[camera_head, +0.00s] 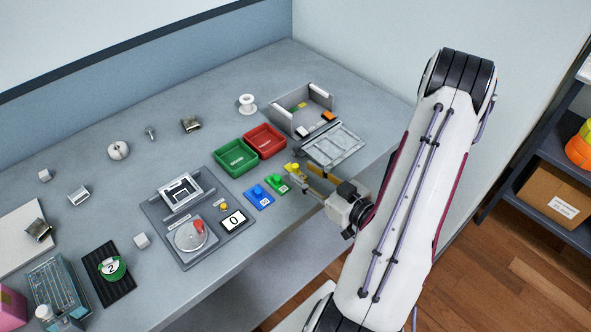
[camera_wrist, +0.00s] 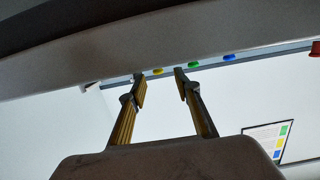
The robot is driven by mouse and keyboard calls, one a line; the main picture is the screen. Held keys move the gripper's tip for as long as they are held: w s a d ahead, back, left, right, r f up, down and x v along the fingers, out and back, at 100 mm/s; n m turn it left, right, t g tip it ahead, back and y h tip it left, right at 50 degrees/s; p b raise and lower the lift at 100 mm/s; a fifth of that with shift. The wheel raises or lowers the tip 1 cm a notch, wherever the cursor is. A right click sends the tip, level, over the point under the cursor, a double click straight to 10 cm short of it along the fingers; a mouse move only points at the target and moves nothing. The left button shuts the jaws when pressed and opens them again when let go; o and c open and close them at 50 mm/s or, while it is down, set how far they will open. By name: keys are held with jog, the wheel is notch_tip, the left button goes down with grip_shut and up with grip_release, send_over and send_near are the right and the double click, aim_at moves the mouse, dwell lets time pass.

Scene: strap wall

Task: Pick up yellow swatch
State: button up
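The yellow swatch (camera_head: 293,169), with a raised yellow knob, lies near the table's front edge at the end of a row with the green swatch (camera_head: 277,184) and the blue swatch (camera_head: 259,196). My gripper (camera_head: 307,179) is just to its right, fingers pointing toward it; part of the swatch is hard to make out there. In the wrist view my gripper (camera_wrist: 161,86) is open with nothing between the fingers. The yellow knob (camera_wrist: 158,71) shows beyond the gap between the fingertips, with the green knob (camera_wrist: 195,64) and blue knob (camera_wrist: 228,58) to the right.
A green bin (camera_head: 236,159) and a red bin (camera_head: 265,141) stand behind the swatches. A grey open box (camera_head: 283,119) and a clear-lidded tray (camera_head: 334,146) are further back right. A device panel with a counter display (camera_head: 233,220) lies to the left.

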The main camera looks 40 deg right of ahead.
aim_at(298, 169)
jog(key=shift+w+f, duration=0.1)
jog(key=shift+w, duration=0.05)
jog(key=shift+w+d+f, duration=0.1)
jog(key=shift+w+f, duration=0.1)
jog(key=shift+w, duration=0.4)
jog(key=shift+w+f, duration=0.2)
jog(key=shift+w, duration=0.35)
jog(key=shift+w+f, duration=0.25)
jog(key=shift+w, duration=0.95)
grip_shut()
